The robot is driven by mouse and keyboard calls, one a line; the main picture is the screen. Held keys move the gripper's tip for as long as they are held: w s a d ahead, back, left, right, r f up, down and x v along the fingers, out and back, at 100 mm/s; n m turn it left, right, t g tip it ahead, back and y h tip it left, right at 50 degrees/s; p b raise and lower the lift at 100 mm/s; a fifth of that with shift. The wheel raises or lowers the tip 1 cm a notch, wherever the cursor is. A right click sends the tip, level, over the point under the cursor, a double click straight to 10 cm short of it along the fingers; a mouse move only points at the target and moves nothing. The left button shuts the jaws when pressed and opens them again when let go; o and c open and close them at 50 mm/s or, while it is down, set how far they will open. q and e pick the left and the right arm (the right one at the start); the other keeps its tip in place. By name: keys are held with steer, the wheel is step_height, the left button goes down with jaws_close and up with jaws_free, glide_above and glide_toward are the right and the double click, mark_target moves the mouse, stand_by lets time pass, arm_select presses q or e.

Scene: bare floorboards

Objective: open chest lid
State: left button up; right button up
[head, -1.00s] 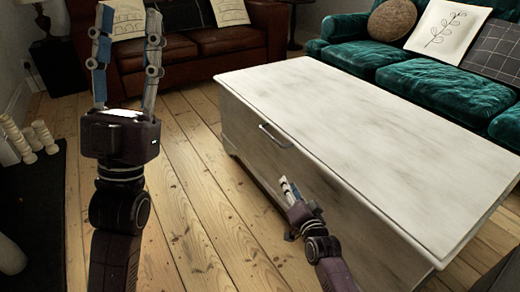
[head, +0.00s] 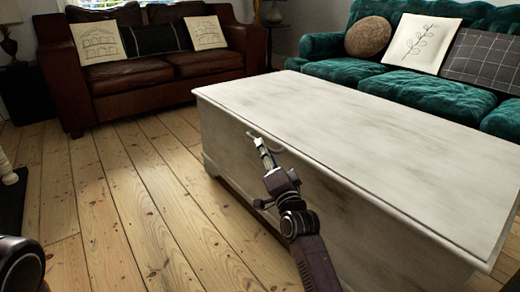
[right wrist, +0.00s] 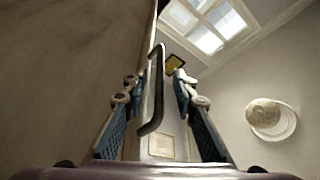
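The chest is a long, whitewashed wooden box whose lid (head: 370,145) lies flat and closed. Its metal handle (right wrist: 159,85) stands out from the front face (right wrist: 65,75), near the lid's edge. My right gripper (head: 263,145) is at the handle, in front of the chest. In the right wrist view, its two fingers (right wrist: 156,88) are apart, one on each side of the handle bar, with gaps showing. In the head view the fingers partly cover the handle. My left gripper is out of view; only a dark part of mine shows at the lower left corner.
A green sofa (head: 400,87) stands close behind the chest. A brown leather sofa (head: 160,75) stands at the back left. The floorboards (head: 110,200) left of the chest are clear. A dark hearth edge (head: 12,205) shows at the far left.

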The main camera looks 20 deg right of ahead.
steer(key=shift+b+x, duration=0.85)
steer(key=shift+x, duration=0.95)
jaws_close()
